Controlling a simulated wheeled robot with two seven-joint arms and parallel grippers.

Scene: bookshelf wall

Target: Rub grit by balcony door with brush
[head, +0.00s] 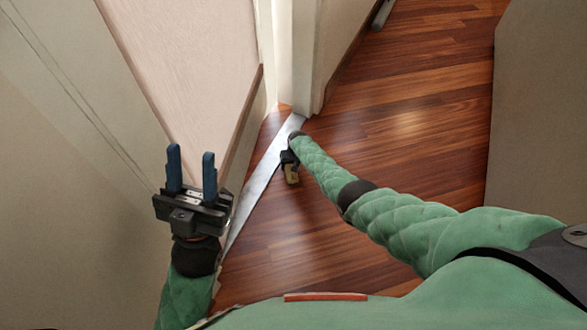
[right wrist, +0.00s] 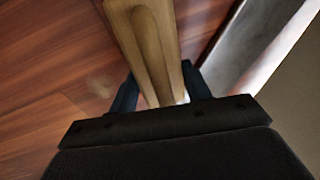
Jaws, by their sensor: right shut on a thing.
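The brush shows in the right wrist view as a long wooden body (right wrist: 150,40) with a groove. In the head view only a small tan wooden end (head: 292,175) shows. My right gripper (right wrist: 160,88) is shut on the brush, low over the floor beside the metal door sill. It shows small in the head view (head: 289,158), partly hidden by my forearm. The bristles are not visible. A faint pale smudge (right wrist: 98,88) lies on the floor in the right wrist view; I cannot tell whether it is grit or glare. My left gripper (head: 191,160) is open and empty, in front of the pale wall.
A metal sill strip (head: 262,182) runs diagonally along the floor; it also shows in the right wrist view (right wrist: 250,40). A white door frame (head: 293,60) stands at its far end. Reddish wood floor (head: 400,150) is clear to the right, bounded by a beige panel (head: 540,110).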

